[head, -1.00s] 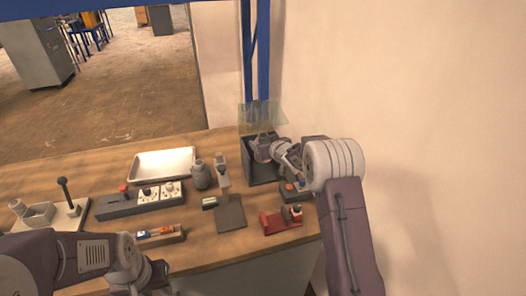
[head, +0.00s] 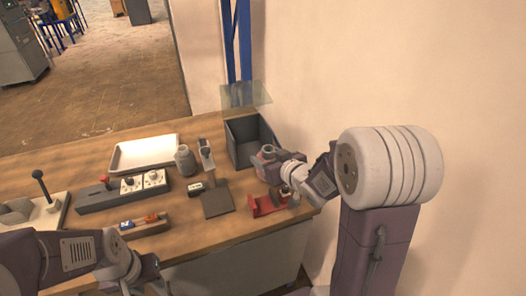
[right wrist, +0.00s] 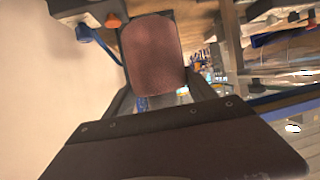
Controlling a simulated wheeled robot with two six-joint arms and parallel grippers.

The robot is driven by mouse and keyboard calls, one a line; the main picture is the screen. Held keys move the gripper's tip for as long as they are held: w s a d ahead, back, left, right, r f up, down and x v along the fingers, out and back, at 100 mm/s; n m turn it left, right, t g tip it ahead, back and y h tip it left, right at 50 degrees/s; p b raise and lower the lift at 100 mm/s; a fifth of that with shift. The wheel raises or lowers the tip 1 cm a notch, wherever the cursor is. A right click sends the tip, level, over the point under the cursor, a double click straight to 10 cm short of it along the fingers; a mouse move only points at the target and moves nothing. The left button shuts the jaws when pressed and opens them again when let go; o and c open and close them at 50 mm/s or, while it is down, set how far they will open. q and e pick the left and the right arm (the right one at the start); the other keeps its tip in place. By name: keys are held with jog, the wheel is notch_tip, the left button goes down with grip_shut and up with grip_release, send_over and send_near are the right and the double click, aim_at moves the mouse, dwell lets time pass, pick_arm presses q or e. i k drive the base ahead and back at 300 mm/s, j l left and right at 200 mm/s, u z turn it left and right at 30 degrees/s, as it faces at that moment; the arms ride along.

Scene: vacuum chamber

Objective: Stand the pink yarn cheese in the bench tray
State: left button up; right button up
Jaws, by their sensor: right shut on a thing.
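The pink yarn cheese (right wrist: 153,52) is a dull pink, round-edged piece between the fingers of my right gripper (right wrist: 160,90) in the right wrist view. In the head view my right gripper (head: 268,163) is in front of the open dark grey box (head: 243,150), above the bench's right end; the yarn cheese is small and partly hidden there.
A clear lid (head: 246,94) stands raised behind the box. A grey bottle (head: 184,160), a grey upright device (head: 208,165), a socket strip (head: 125,190) and a red stand (head: 268,205) crowd the bench. A wall rises at the right.

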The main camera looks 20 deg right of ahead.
aim_at(148, 156)
jog(key=k+j+u, duration=0.1)
jog(key=j, duration=0.35)
jog(key=k+j+u, duration=0.1)
jog(key=j, duration=0.4)
jog(key=k+j+u, duration=0.1)
jog(key=j, duration=0.35)
jog(key=i+j+u, duration=0.35)
jog(key=i+j, duration=0.35)
jog(key=i, duration=0.15)
